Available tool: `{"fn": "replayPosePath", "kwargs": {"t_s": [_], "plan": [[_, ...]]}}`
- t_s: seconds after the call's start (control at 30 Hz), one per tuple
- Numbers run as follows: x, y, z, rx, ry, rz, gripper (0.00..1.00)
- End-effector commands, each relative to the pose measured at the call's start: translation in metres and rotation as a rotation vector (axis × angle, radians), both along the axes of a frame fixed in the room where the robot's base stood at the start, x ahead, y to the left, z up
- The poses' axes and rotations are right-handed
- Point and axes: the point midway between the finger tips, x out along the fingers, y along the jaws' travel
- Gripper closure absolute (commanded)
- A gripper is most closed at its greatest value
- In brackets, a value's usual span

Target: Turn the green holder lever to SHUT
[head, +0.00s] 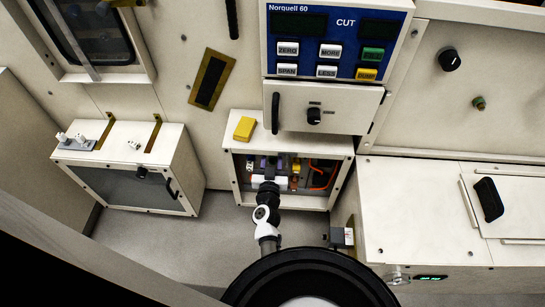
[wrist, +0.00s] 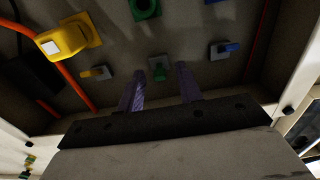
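The green holder lever (wrist: 158,65) sits on a small grey plate on the panel in the wrist view. It lies between a yellow lever (wrist: 95,72) on the left and a blue lever (wrist: 227,48) on the right. My gripper (wrist: 161,74) is open, with one purple finger on each side of the green lever. A gap shows between the fingers, and I cannot tell whether either touches the lever. In the head view my gripper (head: 262,162) reaches into the open compartment (head: 228,168) and hides the green lever. No SHUT marking is readable.
A yellow block-shaped fitting (wrist: 65,40), a green ring fitting (wrist: 145,8) and orange cables (wrist: 78,88) are close by on the panel. The compartment walls are near on both sides.

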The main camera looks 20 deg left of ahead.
Motion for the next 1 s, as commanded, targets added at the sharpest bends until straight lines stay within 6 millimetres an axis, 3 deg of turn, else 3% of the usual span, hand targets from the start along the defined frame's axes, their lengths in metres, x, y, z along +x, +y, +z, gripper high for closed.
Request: {"fn": "replayPosePath", "kwargs": {"t_s": [0.1,0.37,1.0], "plan": [[0.0,0.0,0.0,0.0,0.0,0.0,0.67],[0.0,0.0,0.0,0.0,0.0,0.0,1.0],[0.001,0.0,-0.013,0.033,-0.113,0.001,1.0]]}}
